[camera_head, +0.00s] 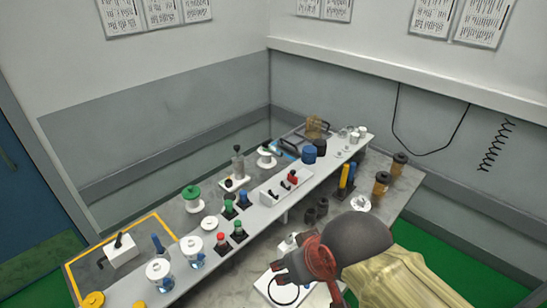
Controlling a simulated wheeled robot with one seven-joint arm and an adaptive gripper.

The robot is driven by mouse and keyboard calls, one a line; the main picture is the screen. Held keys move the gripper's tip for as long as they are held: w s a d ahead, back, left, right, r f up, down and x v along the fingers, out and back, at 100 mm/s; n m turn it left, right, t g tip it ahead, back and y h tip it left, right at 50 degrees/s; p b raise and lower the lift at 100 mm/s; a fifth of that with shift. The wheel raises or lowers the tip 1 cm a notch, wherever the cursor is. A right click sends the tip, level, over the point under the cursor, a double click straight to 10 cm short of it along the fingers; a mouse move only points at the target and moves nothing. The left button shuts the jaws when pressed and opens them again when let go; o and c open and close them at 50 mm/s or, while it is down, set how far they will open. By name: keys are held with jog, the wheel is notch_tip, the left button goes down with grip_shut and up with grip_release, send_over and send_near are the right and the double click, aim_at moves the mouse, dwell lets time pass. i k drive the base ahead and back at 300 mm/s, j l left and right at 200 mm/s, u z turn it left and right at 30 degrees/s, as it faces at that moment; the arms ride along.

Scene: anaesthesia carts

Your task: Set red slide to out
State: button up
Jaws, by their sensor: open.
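The red slide (293,178) is a small red piece on a white panel box (271,198), at the right end of a row of dark pieces. The panel box sits on the long raised shelf in the middle of the view. The red slide's exact setting is too small to tell. My gripper (280,266) is dark and open, low in the picture, below the panel box and apart from it.
Red, green and blue knobs (240,230) stand left of the panel box on the shelf (262,220). Blue and yellow upright handles (347,177) and dark-lidded amber jars (381,184) stand to the right. A white plate (285,289) lies under my gripper. Walls close off the back.

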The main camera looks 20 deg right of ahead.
aim_at(292, 177)
jog(key=i+l+z, duration=0.1)
jog(key=l+z, duration=0.15)
jog(key=z, duration=0.15)
jog(key=i+l+z, duration=0.1)
jog(key=z, duration=0.25)
jog(key=l, duration=0.1)
